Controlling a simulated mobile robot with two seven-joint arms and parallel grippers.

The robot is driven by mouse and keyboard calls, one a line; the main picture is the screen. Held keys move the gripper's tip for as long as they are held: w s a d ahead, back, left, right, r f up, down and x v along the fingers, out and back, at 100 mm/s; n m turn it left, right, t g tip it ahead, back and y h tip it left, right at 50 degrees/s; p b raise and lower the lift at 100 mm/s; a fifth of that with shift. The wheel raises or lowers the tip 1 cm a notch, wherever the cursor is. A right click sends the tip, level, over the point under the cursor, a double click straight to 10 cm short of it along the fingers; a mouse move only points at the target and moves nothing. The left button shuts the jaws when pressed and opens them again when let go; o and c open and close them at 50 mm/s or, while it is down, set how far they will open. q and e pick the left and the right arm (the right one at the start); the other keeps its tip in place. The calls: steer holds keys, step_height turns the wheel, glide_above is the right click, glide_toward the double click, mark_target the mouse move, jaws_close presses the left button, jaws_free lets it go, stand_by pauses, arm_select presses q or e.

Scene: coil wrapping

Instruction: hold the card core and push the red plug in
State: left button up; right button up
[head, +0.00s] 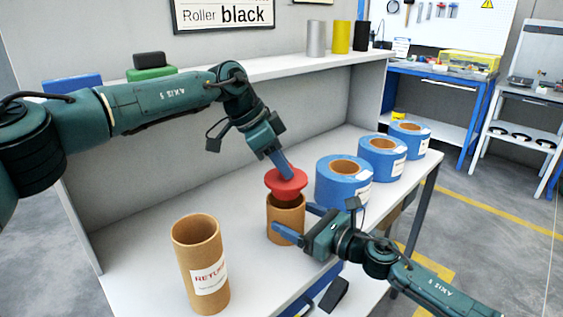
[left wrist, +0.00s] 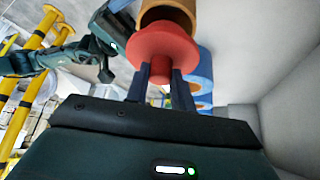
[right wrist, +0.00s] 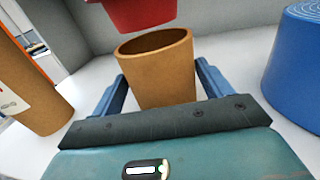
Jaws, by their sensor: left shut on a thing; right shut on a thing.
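The red plug (head: 286,184) is a flanged piece held just above the open top of a short brown card core (head: 286,212) in the head view. My left gripper (head: 283,168) is shut on the plug's stem from above, also seen in the left wrist view (left wrist: 161,85). In the right wrist view the plug (right wrist: 140,12) hangs above and slightly left of the core's open mouth (right wrist: 155,45), with a gap between them. My right gripper (head: 295,222) is shut around the core's sides, one blue finger on each side. The core stands upright on the bench.
A taller card tube labelled RETURN (head: 200,262) stands at front left. Several blue coils (head: 330,185) line the right side of the bench (head: 150,235). A shelf (head: 290,60) at the back holds grey, yellow and black rolls.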

mark_target(279, 177)
arm_select(q)
steer(key=shift+f, duration=2.25)
steer(key=o, duration=1.1)
steer(key=shift+c, duration=0.2)
steer(key=shift+r, duration=0.1)
steer(key=v, duration=1.2)
steer(key=shift+a, duration=0.1)
arm_select(e)
steer(key=o, duration=1)
